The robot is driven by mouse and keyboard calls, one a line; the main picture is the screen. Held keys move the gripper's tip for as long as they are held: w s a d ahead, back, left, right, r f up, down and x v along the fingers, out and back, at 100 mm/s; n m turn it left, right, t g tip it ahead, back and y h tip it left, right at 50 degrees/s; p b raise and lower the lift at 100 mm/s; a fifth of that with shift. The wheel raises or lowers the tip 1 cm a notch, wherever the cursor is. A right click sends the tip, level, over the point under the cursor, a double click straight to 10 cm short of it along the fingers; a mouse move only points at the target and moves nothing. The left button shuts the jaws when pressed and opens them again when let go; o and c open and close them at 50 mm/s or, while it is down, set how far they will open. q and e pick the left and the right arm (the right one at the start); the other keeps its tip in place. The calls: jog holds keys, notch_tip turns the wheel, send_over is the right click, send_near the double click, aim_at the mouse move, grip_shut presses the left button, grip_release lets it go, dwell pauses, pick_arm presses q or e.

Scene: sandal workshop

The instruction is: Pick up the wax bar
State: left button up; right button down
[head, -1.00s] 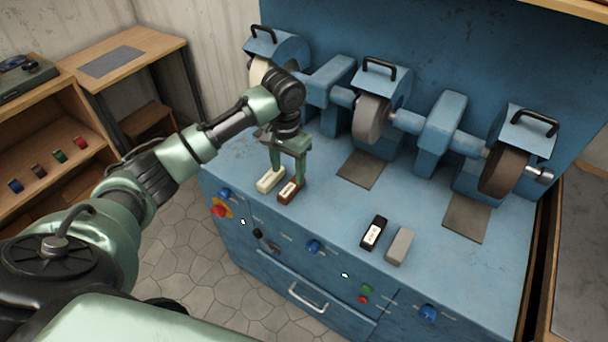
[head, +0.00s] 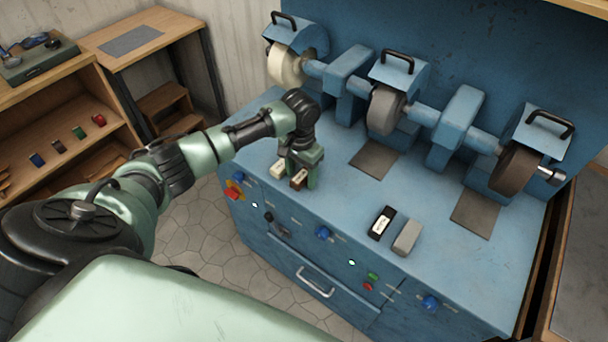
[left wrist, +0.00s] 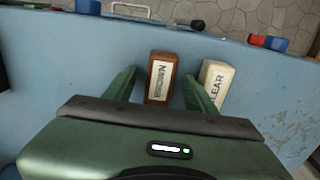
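A brown wax bar (head: 299,180) with a white label lies near the front left edge of the blue machine bench. It also shows in the left wrist view (left wrist: 161,80). A cream bar (head: 278,169) labelled CLEAR lies beside it, and shows in the left wrist view (left wrist: 216,80) outside the right-hand finger. My left gripper (left wrist: 160,84) is open, its fingers on either side of the brown bar with gaps showing. In the head view the left gripper (head: 301,172) is low over the bench and partly hides the bars. My right gripper is not in view.
A black bar (head: 381,222) and a grey bar (head: 406,237) lie further right on the bench (head: 345,205). Polishing wheels, including a grey one (head: 386,110), stand behind. Knobs and a drawer handle (head: 315,282) are on the front panel.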

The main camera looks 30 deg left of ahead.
pick_arm(q)
grip_shut()
jog(key=shift+r, duration=0.1)
